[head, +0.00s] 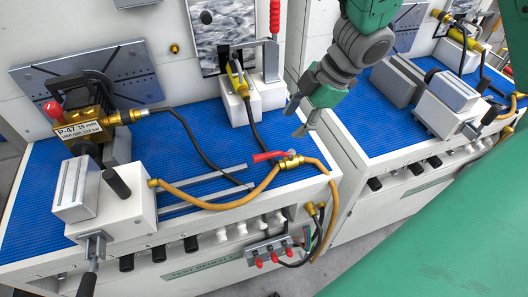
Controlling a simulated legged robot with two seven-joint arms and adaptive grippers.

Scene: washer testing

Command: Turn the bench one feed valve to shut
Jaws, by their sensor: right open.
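The feed valve (290,161) is a small brass body in the orange hose, near the front right corner of the left bench. Its red lever handle (270,156) points left from the body, roughly along the bench's front edge. My right gripper (297,120) comes down from the upper right. It is open and empty, its fingers above and behind the valve and apart from it. My left gripper is not in view.
A clamp block (115,205) and a brass pump with a P-47 label (79,131) stand on the left. A toggle clamp (238,95) stands behind the valve. Grey rails (207,204) lie on the blue mat (35,190). A second bench (385,205) is at right.

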